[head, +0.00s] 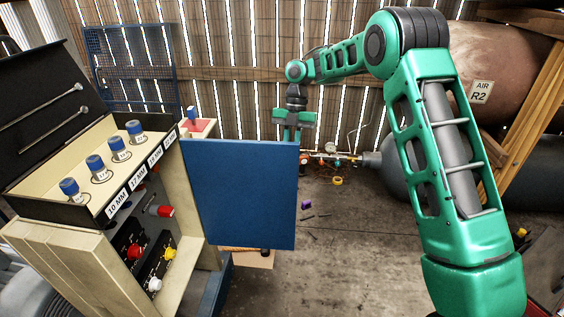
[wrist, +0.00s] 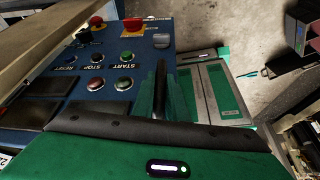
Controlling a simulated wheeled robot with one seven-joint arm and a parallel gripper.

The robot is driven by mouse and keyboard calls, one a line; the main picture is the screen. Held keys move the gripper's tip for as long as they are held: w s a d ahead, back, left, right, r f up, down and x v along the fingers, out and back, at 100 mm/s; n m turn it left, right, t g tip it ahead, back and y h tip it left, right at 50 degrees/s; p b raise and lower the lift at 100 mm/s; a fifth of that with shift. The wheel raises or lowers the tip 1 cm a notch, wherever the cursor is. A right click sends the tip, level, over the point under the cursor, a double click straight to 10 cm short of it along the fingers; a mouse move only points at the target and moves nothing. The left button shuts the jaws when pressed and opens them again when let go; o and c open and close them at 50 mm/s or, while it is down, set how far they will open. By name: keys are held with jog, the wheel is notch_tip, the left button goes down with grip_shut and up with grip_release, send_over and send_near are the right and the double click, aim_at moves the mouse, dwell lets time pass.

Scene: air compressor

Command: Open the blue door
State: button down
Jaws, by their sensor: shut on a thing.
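The blue door (head: 240,190) stands swung out from the beige cabinet (head: 75,260), with its plain face towards the head camera and the cabinet interior exposed. In the wrist view its other face seems to be the blue panel (wrist: 115,60) with buttons marked START, STOP and RESET. My gripper (head: 292,136) is at the door's top right edge, its tips hidden behind the door. In the wrist view my gripper (wrist: 162,95) has its green fingers closed around a dark bar, apparently the door handle (wrist: 159,88); its fixing to the door is hard to make out.
Socket tools with blue tops (head: 95,165) stand on the cabinet top under a raised black lid (head: 40,100). Red, yellow and white knobs show inside. A rusty tank (head: 500,75) is at the right. Concrete floor (head: 340,230) right of the door is mostly clear, with small items scattered.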

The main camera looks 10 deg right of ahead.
dwell(0.3)
jog(key=c, duration=1.8)
grip_release()
jog(key=shift+o, duration=0.2)
jog(key=v, duration=1.1)
